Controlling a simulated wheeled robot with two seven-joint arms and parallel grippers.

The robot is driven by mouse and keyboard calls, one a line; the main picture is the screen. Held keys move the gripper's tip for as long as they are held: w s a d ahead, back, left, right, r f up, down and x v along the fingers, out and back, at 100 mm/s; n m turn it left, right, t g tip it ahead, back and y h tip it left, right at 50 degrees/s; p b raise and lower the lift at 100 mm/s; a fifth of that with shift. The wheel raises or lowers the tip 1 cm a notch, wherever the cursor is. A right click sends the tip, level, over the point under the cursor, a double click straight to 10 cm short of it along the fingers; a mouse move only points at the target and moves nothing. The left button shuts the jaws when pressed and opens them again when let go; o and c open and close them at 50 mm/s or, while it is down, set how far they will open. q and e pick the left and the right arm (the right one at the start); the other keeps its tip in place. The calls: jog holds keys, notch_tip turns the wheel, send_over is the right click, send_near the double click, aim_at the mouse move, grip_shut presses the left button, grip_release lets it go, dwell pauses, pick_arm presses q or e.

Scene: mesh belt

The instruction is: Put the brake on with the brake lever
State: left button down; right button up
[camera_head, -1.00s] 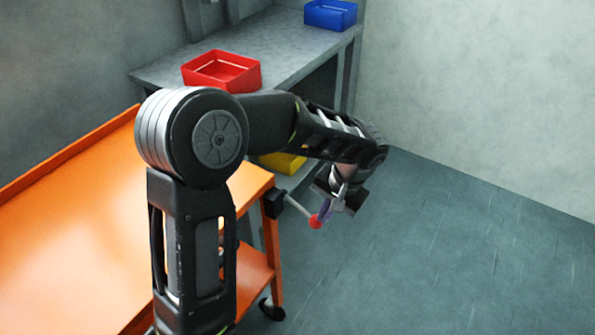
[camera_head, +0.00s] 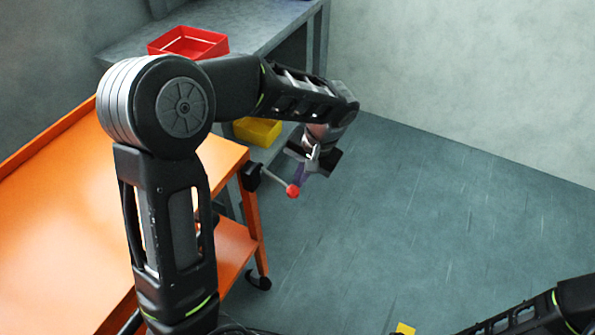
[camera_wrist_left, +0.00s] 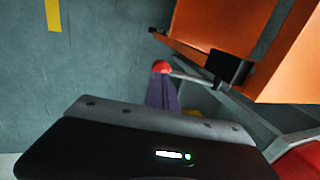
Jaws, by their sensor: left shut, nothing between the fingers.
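The brake lever is a thin grey rod (camera_head: 273,177) with a red ball knob (camera_head: 293,190). It comes out of a black mount (camera_head: 251,176) at the corner of the orange cart (camera_head: 60,240) and slopes down to the right. My left gripper (camera_head: 301,178) is shut and empty, its purplish fingers right by the knob. In the left wrist view the red knob (camera_wrist_left: 160,67) shows just beyond the fingertips (camera_wrist_left: 162,85), with the rod running right to the black mount (camera_wrist_left: 229,68). I cannot tell whether the fingers touch the knob. My right gripper is out of view.
A grey bench (camera_head: 255,35) behind the cart holds a red bin (camera_head: 188,44). A yellow bin (camera_head: 258,131) sits lower down. A yellow mark (camera_head: 405,328) lies on the floor. Open floor (camera_head: 430,220) stretches right of the lever. My right arm shows at the lower right.

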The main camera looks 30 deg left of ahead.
pick_arm(q)
jog(key=d+r, duration=0.7)
jog(key=d, duration=0.1)
jog(key=shift+w+d, duration=0.15)
jog(key=shift+d, duration=0.15)
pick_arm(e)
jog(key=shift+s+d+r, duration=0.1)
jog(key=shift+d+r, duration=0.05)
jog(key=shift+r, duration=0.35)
pick_arm(q)
jog(key=shift+w, duration=0.1)
